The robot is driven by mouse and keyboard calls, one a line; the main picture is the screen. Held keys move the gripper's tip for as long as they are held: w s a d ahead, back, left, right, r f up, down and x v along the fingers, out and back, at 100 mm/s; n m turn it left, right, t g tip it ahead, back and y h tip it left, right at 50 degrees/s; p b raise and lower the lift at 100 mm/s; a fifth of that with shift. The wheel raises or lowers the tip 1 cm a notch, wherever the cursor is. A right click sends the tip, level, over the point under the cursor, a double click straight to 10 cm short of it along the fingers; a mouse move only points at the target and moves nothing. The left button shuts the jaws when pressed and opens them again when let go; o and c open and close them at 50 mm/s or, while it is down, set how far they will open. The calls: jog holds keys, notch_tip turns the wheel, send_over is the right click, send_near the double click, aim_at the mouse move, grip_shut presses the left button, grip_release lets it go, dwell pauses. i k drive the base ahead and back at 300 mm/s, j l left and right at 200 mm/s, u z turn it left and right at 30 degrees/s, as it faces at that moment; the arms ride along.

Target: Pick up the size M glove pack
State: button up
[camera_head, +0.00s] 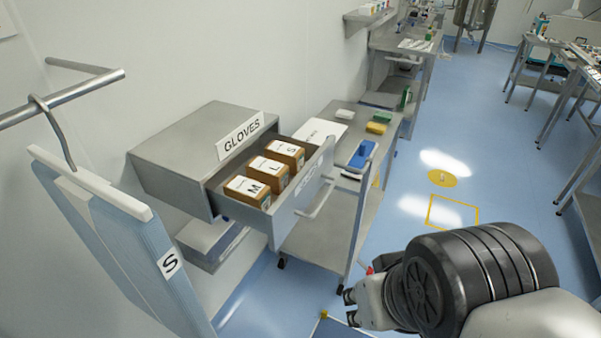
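The size M glove pack (248,190) is a brown box with a white top marked M. It stands in the open drawer (285,219) of the grey cabinet labelled GLOVES (190,150), nearest to me in a row. The L pack (268,171) and the S pack (286,153) stand behind it in the same drawer. My gripper (347,307) is at the lower middle right, below and to the right of the drawer and apart from it. Its fingers are small and partly hidden by my arm, so its opening is unclear.
A hanger with a blue garment marked S (130,240) hangs at the left front. A steel cart (330,220) with a blue item (362,154) and sponges stands right of the drawer. The drawer handle (318,200) sticks out. Blue floor (410,180) is free to the right.

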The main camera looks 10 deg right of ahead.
aim_at(253, 193)
jog(key=i+l+u, duration=0.4)
jog(key=l+u, duration=0.25)
jog(key=i+l+u, duration=0.1)
jog(key=l+u, duration=0.2)
jog(key=l, duration=0.15)
jog(key=i+l+u, duration=0.1)
jog(key=l+u, duration=0.25)
jog(key=l, duration=0.05)
